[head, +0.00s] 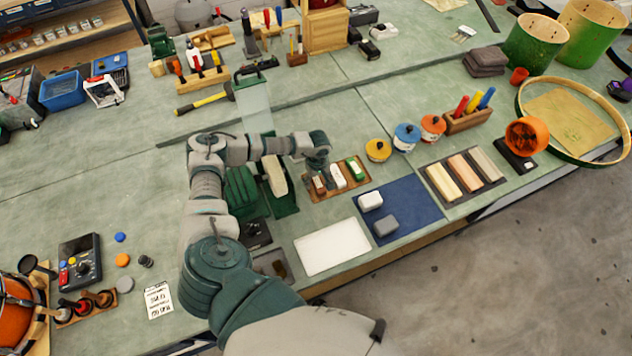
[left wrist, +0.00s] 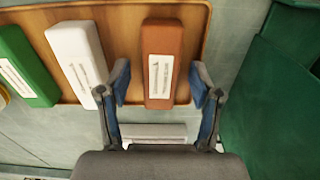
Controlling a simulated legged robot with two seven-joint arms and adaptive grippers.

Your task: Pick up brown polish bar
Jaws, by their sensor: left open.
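The brown polish bar (head: 319,185) lies on a small wooden tray (head: 346,188), at the tray's left end in the head view. It also shows in the left wrist view (left wrist: 162,52), with a white label on it. A white bar (left wrist: 76,55) and a green bar (left wrist: 24,66) lie beside it on the tray. My left gripper (left wrist: 159,85) is open, with one finger on each side of the brown bar's near end. Gaps show between fingers and bar, and I cannot tell the height. In the head view, the left gripper (head: 317,168) partly covers the bar.
A green machine (left wrist: 285,90) stands close beside the tray. Yellow, blue and orange-topped tins (head: 407,137) stand beyond the tray. A white pad (head: 332,246) and a blue mat (head: 405,207) with two blocks lie nearer the bench edge.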

